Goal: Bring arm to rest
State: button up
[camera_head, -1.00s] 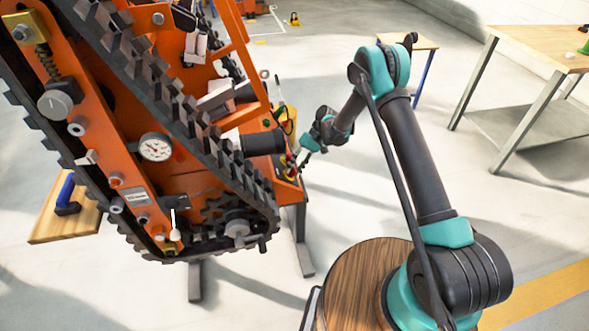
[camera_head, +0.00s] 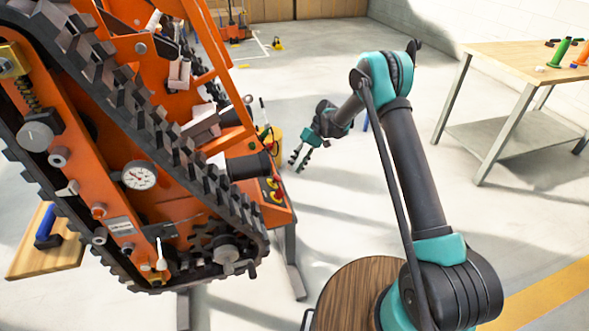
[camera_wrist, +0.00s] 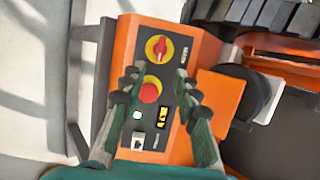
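My arm reaches out from its wood-topped mount, bent at the elbow, with my gripper (camera_head: 301,160) hanging in the air just right of the orange tracked carrier (camera_head: 185,200). My gripper (camera_wrist: 157,88) is open and empty in the wrist view, its two dark fingers apart. Between and beyond them is the carrier's control panel (camera_wrist: 158,120), with a red knob on yellow (camera_wrist: 159,49), a red round button (camera_wrist: 149,92) and a small lit button. The gap between fingertips and panel is hard to judge in the wrist view; in the head view they look apart.
A wooden workbench (camera_head: 515,58) with green and orange items stands at the right. A small board with a blue-handled tool (camera_head: 45,235) is at the left. A yellow container (camera_head: 272,138) stands behind the carrier. Floor between carrier and bench is mostly clear.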

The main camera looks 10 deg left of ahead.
dwell(0.3)
jog(key=s+d+r+m+t+h, duration=0.1)
jog(key=s+d+r+m+t, duration=0.15)
jog(key=d+r, duration=0.7)
jog(key=s+d+r+m+t, duration=0.2)
jog(key=s+d+r+t, duration=0.3)
jog(key=d, duration=0.7)
jog(key=s+d+m+t+h, duration=0.3)
jog(key=s+d+t, duration=0.1)
jog(key=s+d, duration=1.4)
jog(key=shift+s+d+h, duration=0.3)
jog(key=shift+s+d, duration=0.05)
jog(key=shift+d, duration=0.3)
